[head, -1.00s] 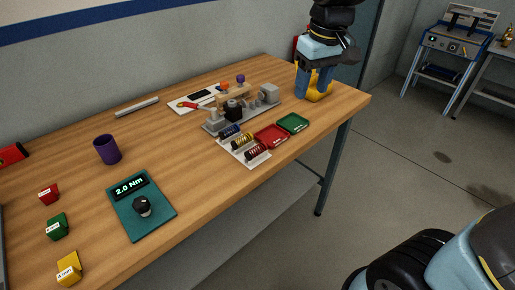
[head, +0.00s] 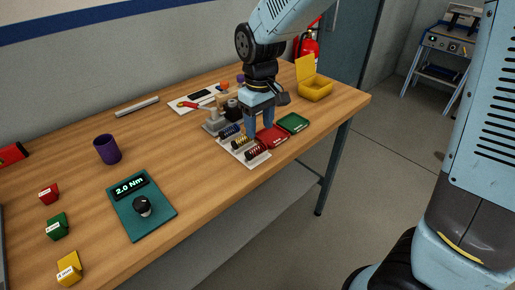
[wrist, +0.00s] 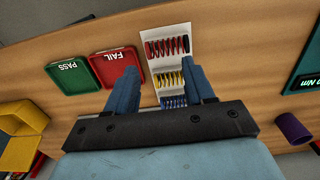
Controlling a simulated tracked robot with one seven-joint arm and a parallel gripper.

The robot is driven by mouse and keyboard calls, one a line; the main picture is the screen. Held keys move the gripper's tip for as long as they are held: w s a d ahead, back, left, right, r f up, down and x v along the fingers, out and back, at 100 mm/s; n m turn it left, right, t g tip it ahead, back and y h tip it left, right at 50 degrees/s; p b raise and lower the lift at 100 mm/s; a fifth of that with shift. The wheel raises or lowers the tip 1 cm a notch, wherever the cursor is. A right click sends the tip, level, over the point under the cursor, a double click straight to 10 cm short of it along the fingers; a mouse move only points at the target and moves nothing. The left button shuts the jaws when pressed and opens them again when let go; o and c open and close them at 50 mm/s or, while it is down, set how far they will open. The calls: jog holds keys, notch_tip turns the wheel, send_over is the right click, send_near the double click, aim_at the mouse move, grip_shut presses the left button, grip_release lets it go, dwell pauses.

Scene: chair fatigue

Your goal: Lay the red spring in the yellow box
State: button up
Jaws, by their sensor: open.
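The red spring (head: 257,152) lies on a white card (head: 227,147), at the end nearest the table's front edge. In the wrist view the red spring (wrist: 167,46) lies beyond my fingertips, with the yellow spring (wrist: 168,79) and blue spring (wrist: 174,102) nearer my palm. My gripper (head: 259,132) points down above the card and the red tray, open and empty. In the wrist view its fingers (wrist: 160,66) stand apart. The yellow box (head: 316,91) stands at the table's far right end with its lid up. It shows partly at the left of the wrist view (wrist: 20,125).
A red FAIL tray (head: 274,140) and a green PASS tray (head: 293,122) lie right of the card. A purple cup (head: 107,149) and teal torque meter (head: 140,206) are to the left, with bare table between.

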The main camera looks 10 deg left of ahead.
aim_at(260, 144)
jog(key=shift+w+f, duration=0.15)
jog(key=shift+f, duration=3.3)
jog(key=shift+c, duration=0.4)
jog(key=c, duration=0.8)
jog(key=shift+r, duration=0.1)
